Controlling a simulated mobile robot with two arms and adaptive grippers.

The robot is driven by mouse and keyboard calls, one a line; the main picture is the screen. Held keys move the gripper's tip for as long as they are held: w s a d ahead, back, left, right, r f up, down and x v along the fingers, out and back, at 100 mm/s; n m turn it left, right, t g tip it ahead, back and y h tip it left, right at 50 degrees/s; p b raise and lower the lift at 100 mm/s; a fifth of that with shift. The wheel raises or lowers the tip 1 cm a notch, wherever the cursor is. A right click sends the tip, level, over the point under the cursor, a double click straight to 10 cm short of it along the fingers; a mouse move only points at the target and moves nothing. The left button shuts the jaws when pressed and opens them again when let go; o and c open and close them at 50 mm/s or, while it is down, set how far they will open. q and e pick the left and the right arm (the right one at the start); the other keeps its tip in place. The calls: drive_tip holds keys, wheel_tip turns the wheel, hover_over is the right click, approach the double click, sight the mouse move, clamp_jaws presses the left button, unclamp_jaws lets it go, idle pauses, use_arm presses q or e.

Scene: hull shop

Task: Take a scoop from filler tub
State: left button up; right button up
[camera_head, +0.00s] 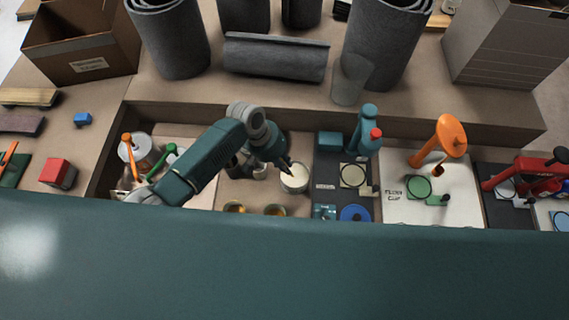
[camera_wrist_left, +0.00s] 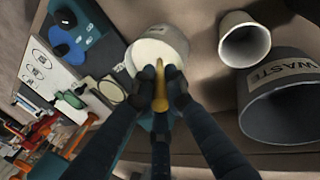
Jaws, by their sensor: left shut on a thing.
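The filler tub (camera_head: 295,181) is a round grey container with a cream-white filling, standing in the recessed middle of the bench. In the left wrist view the tub (camera_wrist_left: 160,43) is just beyond my fingertips. In the wrist view my left gripper (camera_wrist_left: 161,92) is shut on a yellow-brown handled tool (camera_wrist_left: 161,101), which points toward the tub. My right gripper is not in view.
A dark bin marked WASTE (camera_wrist_left: 285,105) and a pale cup (camera_wrist_left: 245,40) stand beside the tub. A teal bottle (camera_head: 368,135) and an orange stand (camera_head: 445,140) are to its right. A raised ledge edges the recess.

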use_arm(q)
drive_tip(key=shift+d, duration=0.15)
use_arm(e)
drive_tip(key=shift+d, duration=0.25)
use_arm(q)
drive_tip(key=shift+d, duration=0.45)
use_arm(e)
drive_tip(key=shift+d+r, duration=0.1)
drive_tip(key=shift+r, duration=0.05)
use_arm(q)
drive_tip(key=shift+r+p, duration=0.15)
drive_tip(key=shift+p, duration=0.15)
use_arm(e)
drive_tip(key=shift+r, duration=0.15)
use_arm(q)
wheel_tip(320, 180, up, 8)
drive_tip(key=p, duration=0.8)
drive_tip(key=shift+r+p, duration=0.1)
drive_tip(key=shift+p, duration=0.3)
wheel_tip(320, 180, up, 2)
drive_tip(key=shift+r+p, duration=0.1)
drive_tip(key=shift+p, duration=0.65)
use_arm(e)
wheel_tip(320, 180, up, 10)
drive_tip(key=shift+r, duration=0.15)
